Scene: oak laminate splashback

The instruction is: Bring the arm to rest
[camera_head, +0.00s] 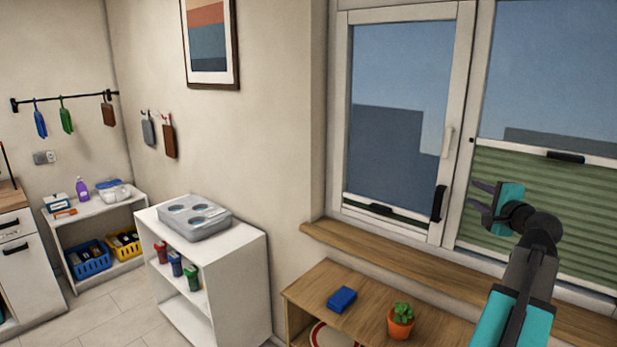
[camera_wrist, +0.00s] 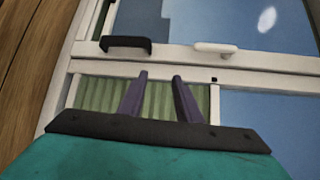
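My gripper (camera_head: 476,194) is raised in front of the window at the right of the head view, with its fingers pointing left. In the wrist view my gripper (camera_wrist: 160,77) shows two purple fingers standing apart with nothing between them. Beyond them are the white window frame (camera_wrist: 260,80), a black handle (camera_wrist: 125,44) and a white handle (camera_wrist: 214,47). I cannot tell how far the fingertips are from the window. My teal and dark arm reaches up from the lower right of the head view.
A wooden sill (camera_head: 400,260) runs under the window. Below it, a wooden shelf unit (camera_head: 365,290) bears a blue box (camera_head: 341,299) and a potted cactus (camera_head: 401,321). A white shelf (camera_head: 240,252) with a grey container (camera_head: 193,217) stands left. Green slats (camera_head: 560,210) cover the right pane's lower part.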

